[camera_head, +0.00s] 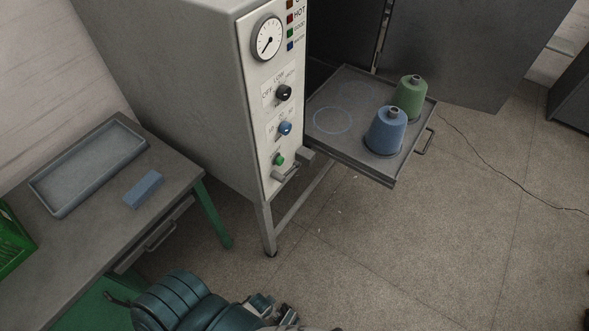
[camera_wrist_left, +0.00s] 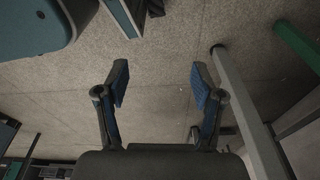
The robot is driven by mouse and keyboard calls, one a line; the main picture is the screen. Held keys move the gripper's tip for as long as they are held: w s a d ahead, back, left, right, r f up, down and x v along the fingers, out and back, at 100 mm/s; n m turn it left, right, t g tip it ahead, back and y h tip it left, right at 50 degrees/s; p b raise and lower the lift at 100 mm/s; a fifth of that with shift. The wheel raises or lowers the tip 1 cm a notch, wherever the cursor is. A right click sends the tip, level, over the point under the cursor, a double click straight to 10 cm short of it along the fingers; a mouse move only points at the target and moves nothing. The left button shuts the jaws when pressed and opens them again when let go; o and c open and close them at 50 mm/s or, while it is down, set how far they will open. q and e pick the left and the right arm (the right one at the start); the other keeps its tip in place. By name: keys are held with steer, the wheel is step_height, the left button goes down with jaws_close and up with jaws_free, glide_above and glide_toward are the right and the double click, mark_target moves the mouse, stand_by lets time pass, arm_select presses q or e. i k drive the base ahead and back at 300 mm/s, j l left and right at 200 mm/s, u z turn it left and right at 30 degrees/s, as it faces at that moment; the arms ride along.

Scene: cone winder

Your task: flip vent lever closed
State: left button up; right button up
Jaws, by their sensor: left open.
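The machine's front panel (camera_head: 271,105) carries a gauge, knobs and a green button. A grey lever-like handle (camera_head: 286,173) sticks out low on the panel, below the green button; I take it for the vent lever, but its exact position is too small to tell. My left gripper is open and empty in the left wrist view (camera_wrist_left: 160,84), its two blue-padded fingers wide apart over bare floor. In the head view, parts of my left arm and hand show at the bottom, below and apart from the panel. The lever does not show in the wrist view. My right gripper is not in view.
A tray drawer (camera_head: 349,151) juts out right of the panel, holding a blue cone (camera_head: 386,133) and a green cone (camera_head: 410,98). A workbench (camera_head: 177,177) with a grey tray (camera_head: 62,207) and blue block (camera_head: 143,189) stands left. A machine leg (camera_wrist_left: 246,110) is beside my gripper.

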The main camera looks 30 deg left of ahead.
mark_target(281, 178)
steer(key=i+j, duration=0.1)
steer(key=i, duration=0.25)
steer(key=u, duration=1.6)
steer(key=i+l, duration=0.05)
